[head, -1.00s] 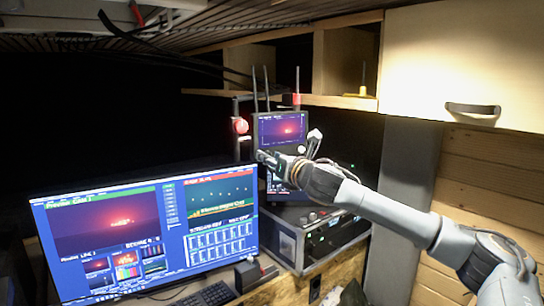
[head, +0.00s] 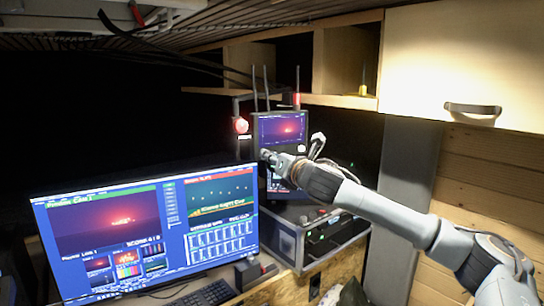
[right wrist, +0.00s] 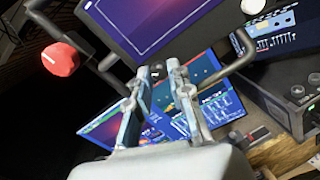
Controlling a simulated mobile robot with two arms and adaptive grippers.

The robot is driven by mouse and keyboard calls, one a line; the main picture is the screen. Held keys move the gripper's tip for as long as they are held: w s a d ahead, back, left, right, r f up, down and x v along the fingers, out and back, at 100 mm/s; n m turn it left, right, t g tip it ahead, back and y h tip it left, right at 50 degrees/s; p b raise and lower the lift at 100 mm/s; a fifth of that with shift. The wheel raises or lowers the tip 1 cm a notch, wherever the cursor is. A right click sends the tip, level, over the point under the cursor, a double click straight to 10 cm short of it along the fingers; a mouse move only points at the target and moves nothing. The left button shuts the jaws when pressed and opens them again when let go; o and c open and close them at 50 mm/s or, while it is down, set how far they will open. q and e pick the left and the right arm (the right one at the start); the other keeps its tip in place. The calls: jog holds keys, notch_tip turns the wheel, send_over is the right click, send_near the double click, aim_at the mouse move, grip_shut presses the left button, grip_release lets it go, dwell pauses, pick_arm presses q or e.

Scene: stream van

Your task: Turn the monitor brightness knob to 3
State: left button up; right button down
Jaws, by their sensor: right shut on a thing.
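The small monitor (head: 283,128) stands upright behind the large screen, with a dark frame and a red glow on its picture. My right gripper (head: 265,155) reaches in from the right to its lower front. In the right wrist view the two fingers (right wrist: 160,75) are close together just below the small monitor's lower edge (right wrist: 150,58). They are shut on a small knob, the monitor brightness knob, mostly hidden between the fingertips. Its pointer and number marks cannot be read. My left gripper is not in view.
A red knob (head: 241,125) is left of the small monitor and a white knob (head: 301,148) is on its right side. The large screen (head: 145,235) stands in front at left. A rack case (head: 318,238) sits below. A wooden shelf (head: 340,101) is above.

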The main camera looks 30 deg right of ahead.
jog(key=m, duration=2.1)
jog(key=shift+m, duration=0.4)
dwell(0.3)
jog(key=c, duration=1.2)
grip_release()
jog(key=s+a, duration=0.1)
jog(key=s, duration=1.1)
